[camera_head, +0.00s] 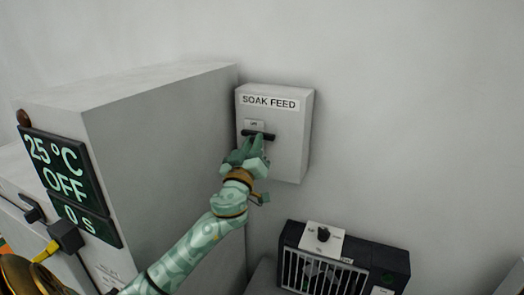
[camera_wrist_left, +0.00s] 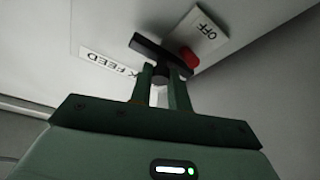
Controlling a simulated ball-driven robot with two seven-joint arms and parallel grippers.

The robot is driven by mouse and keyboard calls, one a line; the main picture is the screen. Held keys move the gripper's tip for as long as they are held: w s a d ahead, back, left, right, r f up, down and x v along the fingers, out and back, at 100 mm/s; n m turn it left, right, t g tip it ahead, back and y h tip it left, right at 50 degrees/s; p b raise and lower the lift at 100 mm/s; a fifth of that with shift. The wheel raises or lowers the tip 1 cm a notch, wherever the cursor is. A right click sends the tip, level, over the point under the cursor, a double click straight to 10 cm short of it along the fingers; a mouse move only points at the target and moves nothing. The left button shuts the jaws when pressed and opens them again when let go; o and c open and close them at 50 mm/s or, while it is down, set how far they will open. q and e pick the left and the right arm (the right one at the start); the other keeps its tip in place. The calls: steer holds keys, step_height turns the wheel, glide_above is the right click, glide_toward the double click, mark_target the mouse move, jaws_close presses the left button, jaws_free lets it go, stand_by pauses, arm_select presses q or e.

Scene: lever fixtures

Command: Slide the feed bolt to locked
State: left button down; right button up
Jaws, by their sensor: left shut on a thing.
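The feed bolt is on the front of a pale grey wall box (camera_head: 298,140) with a "SOAK FEED" label. Its black bar (camera_head: 262,134) lies roughly level below a small plate (camera_head: 254,124). In the left wrist view the black bar (camera_wrist_left: 150,46) crosses above my fingertips, beside a red part (camera_wrist_left: 189,57) and a plate reading "OFF" (camera_wrist_left: 204,30). My left gripper (camera_head: 254,147) reaches up to the box from below. In the wrist view its fingers (camera_wrist_left: 161,84) are shut around the bolt's dark round stem (camera_wrist_left: 160,74). The fingers partly hide the bolt.
A large grey cabinet (camera_head: 165,125) stands left of the box, with a display (camera_head: 65,180) reading "25°C OFF 0 S". A black slatted unit (camera_head: 345,262) with a knob (camera_head: 323,233) sits at lower right. The wall right of the box is clear.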

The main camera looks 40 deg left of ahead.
arm_select(q)
steer(key=c, duration=1.3)
jaws_free()
steer(key=shift+a, duration=0.35)
steer(key=shift+s+d+f, duration=0.15)
steer(key=shift+s+d, duration=0.05)
steer(key=b+v, duration=0.5)
steer(key=v, duration=1)
steer(key=shift+s+b, duration=0.35)
steer(key=shift+s, duration=0.1)
arm_select(e)
steer(key=f, duration=0.5)
steer(key=shift+a+f, duration=0.3)
arm_select(q)
steer(key=shift+d+f, duration=0.1)
arm_select(e)
steer(key=shift+s, duration=0.1)
